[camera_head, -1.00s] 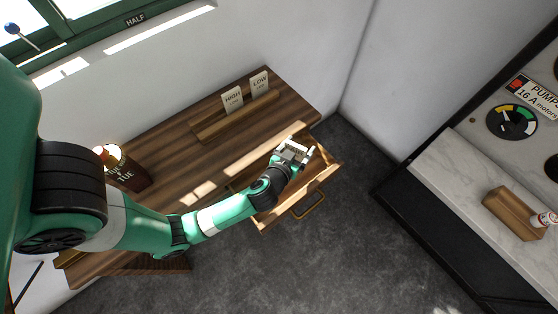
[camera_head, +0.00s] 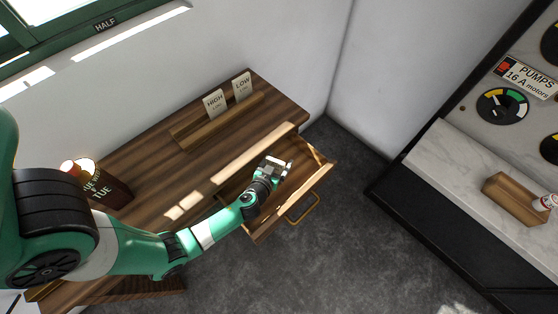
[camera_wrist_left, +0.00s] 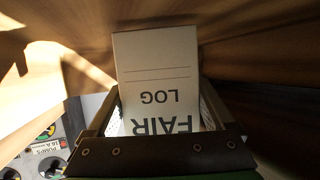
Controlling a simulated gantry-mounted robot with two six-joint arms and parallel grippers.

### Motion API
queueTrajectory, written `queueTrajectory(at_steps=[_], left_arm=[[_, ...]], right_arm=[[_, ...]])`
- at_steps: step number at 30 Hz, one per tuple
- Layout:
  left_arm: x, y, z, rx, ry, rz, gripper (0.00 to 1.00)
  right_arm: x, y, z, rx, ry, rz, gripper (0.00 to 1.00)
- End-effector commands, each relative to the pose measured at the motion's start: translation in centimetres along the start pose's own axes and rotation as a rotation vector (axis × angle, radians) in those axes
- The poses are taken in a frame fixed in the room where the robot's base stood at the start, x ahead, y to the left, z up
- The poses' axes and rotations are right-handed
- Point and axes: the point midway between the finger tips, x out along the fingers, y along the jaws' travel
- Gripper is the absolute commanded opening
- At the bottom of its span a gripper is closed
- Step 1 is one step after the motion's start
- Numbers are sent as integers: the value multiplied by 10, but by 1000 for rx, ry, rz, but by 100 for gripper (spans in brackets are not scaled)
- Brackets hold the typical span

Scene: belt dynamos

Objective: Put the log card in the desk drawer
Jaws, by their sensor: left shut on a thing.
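The log card (camera_wrist_left: 157,75) is pale, with "FAIR LOG" printed on it, upside down in the left wrist view. My left gripper (camera_wrist_left: 158,108) is shut on it. In the head view my left gripper (camera_head: 277,166) is down at the open desk drawer (camera_head: 318,179), over or inside it; the card itself is hard to make out there. Wooden surfaces surround the card in the left wrist view. The drawer is pulled out from the desk (camera_head: 150,161) and its brass handle (camera_head: 303,208) faces the floor side. My right gripper is not in view.
Two cards, HIGH (camera_head: 215,102) and LOW (camera_head: 242,86), stand in a wooden rack (camera_head: 190,134) at the desk's back. A dark holder (camera_head: 108,190) marked TUE stands at the left.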

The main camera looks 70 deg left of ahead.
Motion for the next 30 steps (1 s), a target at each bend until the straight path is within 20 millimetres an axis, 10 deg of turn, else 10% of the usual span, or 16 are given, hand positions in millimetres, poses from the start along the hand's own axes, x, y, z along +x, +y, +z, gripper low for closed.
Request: queueTrajectory(at_steps=[12,13,15,24,30], left_arm=[[4,1,9,0,1,2,33],[3,1,8,0,1,2,90],[3,1,8,0,1,1,100],[0,1,1,0,1,1,100],[-36,2,5,3,-1,5,100]], right_arm=[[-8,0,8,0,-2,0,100],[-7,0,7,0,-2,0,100],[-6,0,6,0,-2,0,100],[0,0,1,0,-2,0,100],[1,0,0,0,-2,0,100]])
